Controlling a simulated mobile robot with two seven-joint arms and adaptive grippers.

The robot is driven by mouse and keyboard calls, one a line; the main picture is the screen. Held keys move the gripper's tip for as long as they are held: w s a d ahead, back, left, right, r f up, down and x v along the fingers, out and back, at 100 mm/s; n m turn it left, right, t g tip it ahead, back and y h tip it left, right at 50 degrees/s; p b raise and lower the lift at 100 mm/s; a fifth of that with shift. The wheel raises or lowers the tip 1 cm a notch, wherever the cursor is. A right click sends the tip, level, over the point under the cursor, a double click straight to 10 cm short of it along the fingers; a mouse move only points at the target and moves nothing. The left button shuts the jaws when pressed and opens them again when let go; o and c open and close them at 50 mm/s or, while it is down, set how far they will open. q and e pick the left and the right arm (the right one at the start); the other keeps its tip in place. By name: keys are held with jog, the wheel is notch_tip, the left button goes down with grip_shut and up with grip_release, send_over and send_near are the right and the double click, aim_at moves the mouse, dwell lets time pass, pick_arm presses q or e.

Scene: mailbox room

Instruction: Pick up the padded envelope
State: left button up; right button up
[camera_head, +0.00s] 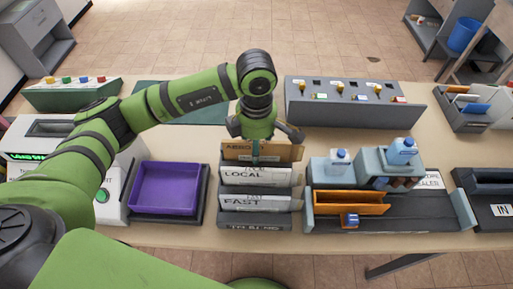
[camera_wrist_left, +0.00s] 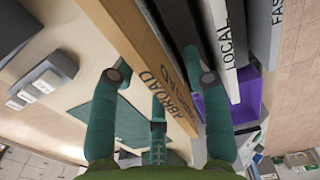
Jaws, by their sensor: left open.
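A flat brown piece marked ABROAD (camera_head: 285,154) stands upright at the back of a labelled letter rack (camera_head: 255,222). It may be the padded envelope, but I cannot tell for certain. My left gripper (camera_head: 263,138) is open, pointing down over the back of the rack. In the left wrist view the brown piece (camera_wrist_left: 150,60) runs between the spread fingers of the left gripper (camera_wrist_left: 160,82). I cannot tell whether any finger touches it. The gripper hides part of the piece in the head view. My right gripper is not in view.
A purple tray (camera_head: 165,188) lies left of the rack. A grey panel with buttons (camera_head: 350,108) stands behind.

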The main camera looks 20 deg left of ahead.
pick_arm(q)
jog(key=shift+f, duration=0.4)
grip_shut()
jog(key=shift+r, duration=0.2)
